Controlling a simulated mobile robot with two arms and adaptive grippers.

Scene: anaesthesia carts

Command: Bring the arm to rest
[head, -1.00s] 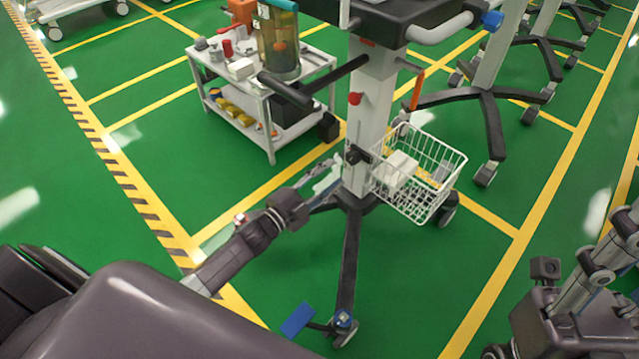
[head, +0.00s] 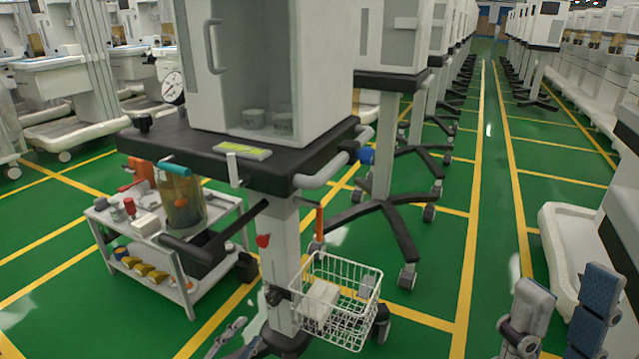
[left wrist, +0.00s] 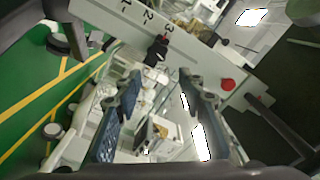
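My left gripper (head: 240,325) shows only in part at the bottom edge of the head view, left of the cart's column (head: 280,235). In the left wrist view the left gripper (left wrist: 160,77) has its two blue-padded fingers spread, with nothing between them. The column with printed numbers (left wrist: 140,22) and a red knob (left wrist: 228,84) lies beyond its fingertips. My right gripper (head: 562,290) stands at the lower right of the head view, its fingers apart and pointing up, with nothing seen between them.
A white wire basket (head: 345,315) with a white box in it hangs on the column. The cart top (head: 190,145) juts out above. A small white trolley (head: 180,285) with bottles and tools stands left. Green floor is clear in the aisle at right.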

